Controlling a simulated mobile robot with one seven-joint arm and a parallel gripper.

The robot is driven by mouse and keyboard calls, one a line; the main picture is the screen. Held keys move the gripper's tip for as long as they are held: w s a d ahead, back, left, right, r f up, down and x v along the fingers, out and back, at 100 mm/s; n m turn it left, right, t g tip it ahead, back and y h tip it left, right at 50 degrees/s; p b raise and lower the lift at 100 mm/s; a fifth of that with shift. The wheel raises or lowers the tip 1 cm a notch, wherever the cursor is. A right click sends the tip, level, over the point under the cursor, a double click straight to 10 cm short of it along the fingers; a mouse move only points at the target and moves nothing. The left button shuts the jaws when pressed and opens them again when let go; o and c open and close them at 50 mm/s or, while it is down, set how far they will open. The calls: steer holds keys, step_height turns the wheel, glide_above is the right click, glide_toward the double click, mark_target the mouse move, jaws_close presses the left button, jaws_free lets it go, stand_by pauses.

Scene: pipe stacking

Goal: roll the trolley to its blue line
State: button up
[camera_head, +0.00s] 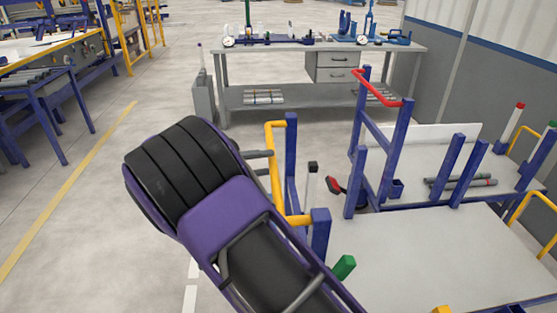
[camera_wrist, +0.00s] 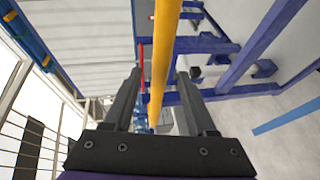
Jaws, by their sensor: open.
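A trolley with blue posts and a white deck (camera_head: 430,260) stands at lower right in the head view. Its yellow handle (camera_head: 275,165) rises at its left end. My gripper (camera_head: 271,162) is at this handle, with its dark fingers beside the upright bar. In the wrist view the yellow bar (camera_wrist: 165,45) runs between the spread fingers of my gripper (camera_wrist: 160,80). The fingers are open, with gaps beside the bar; I cannot tell whether either touches it. A blue strip (camera_wrist: 285,115) shows on the grey floor in the wrist view; I cannot tell whether it is the trolley's line.
A second trolley with a red handle (camera_head: 378,88) stands just behind, with pipes (camera_head: 465,182) on it. A grey workbench (camera_head: 270,52) with drawers is at the back. A blue roller table (camera_head: 40,95) is at left. Floor at left is clear, with a yellow line (camera_head: 70,190).

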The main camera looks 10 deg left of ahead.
steer(key=v, duration=1.1)
steer(key=shift+p, duration=0.35)
